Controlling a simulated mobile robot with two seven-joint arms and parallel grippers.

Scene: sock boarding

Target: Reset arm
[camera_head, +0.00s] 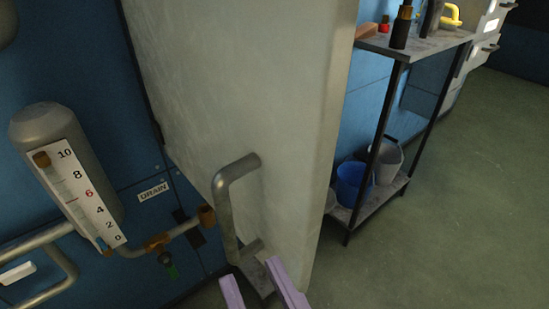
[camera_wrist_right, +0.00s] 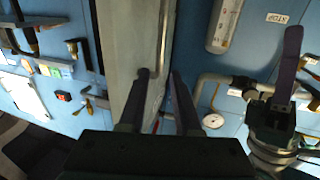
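My right gripper (camera_head: 262,286) shows its two purple fingers at the bottom edge of the head view.
A gauge (camera_head: 82,195) with pipes is on the blue wall, left of the panel, near a DRAIN label (camera_head: 154,191). A shelf (camera_head: 412,45) holding bottles stands to the right, with buckets, one blue (camera_head: 352,184), below. Green floor (camera_head: 440,225) is clear at right.

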